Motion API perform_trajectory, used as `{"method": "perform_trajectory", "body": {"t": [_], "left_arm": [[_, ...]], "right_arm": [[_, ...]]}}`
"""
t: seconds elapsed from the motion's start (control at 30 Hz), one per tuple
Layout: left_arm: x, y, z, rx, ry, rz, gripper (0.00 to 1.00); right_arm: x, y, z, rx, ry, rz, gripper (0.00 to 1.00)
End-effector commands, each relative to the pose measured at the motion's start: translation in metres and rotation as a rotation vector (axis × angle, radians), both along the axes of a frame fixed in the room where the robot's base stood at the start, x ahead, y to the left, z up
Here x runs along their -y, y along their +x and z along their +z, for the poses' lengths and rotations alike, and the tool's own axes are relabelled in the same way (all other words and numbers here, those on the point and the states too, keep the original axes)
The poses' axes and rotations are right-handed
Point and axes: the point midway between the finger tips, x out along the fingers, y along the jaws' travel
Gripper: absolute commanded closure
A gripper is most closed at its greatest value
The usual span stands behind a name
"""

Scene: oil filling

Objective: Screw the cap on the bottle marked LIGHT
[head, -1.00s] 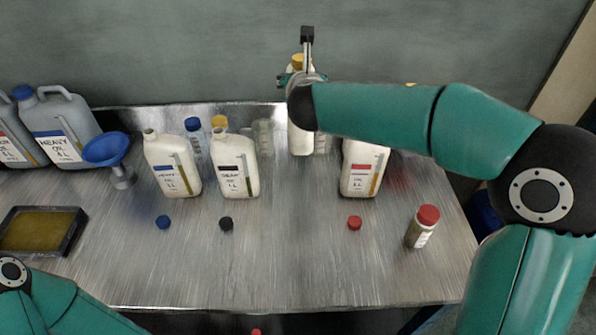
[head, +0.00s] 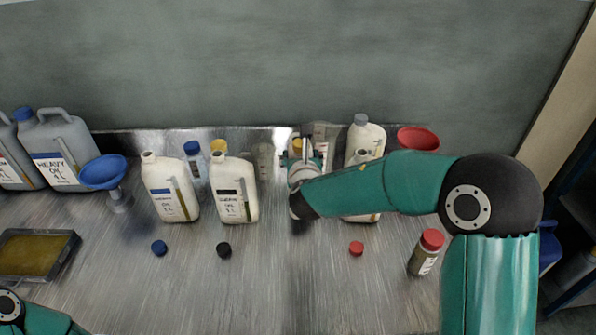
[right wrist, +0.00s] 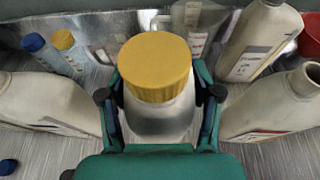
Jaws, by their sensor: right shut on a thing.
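My right gripper (head: 303,160) is shut on a jar with a yellow cap (right wrist: 156,68); in the right wrist view its fingers stand on both sides of the jar. Three uncapped white oil bottles stand on the bench: a blue-label one marked HEAVY (head: 170,190), a black-label one (head: 234,190), and one (head: 362,157) mostly behind my right arm. That third bottle also shows in the right wrist view (right wrist: 285,103). I cannot read LIGHT on any. Blue (head: 159,248), black (head: 224,250) and red (head: 356,248) caps lie in front of the bottles. My left gripper is out of view.
A grey-capped bottle (head: 361,122) and a red funnel (head: 418,138) stand at the back right. A red-capped jar (head: 426,252) is front right. Large jugs (head: 57,150), a blue funnel (head: 103,172) and an oil tray (head: 70,260) are left. The front middle is clear.

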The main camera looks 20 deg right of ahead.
Motion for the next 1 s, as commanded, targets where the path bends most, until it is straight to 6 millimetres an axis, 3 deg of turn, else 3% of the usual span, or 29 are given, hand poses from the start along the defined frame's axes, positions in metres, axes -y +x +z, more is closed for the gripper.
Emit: {"method": "perform_trajectory", "body": {"t": [0.17,0.43,0.7,0.73,0.87,1.0], "left_arm": [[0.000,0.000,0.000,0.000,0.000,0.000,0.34],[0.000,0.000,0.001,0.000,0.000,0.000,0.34],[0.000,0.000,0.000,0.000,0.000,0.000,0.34],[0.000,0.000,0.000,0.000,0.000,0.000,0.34],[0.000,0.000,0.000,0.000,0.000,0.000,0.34],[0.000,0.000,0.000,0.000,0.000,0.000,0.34]], "right_arm": [[0.000,0.000,-0.003,0.003,-0.001,0.000,1.00],[0.000,0.000,-0.037,0.003,-0.001,0.000,1.00],[0.000,0.001,-0.040,0.005,0.000,0.001,1.00],[-0.001,0.000,-0.043,-0.001,0.001,0.002,0.35],[-0.001,0.000,-0.043,-0.001,0.001,0.002,0.13],[-0.001,0.000,-0.043,0.000,0.001,0.002,0.11]]}}
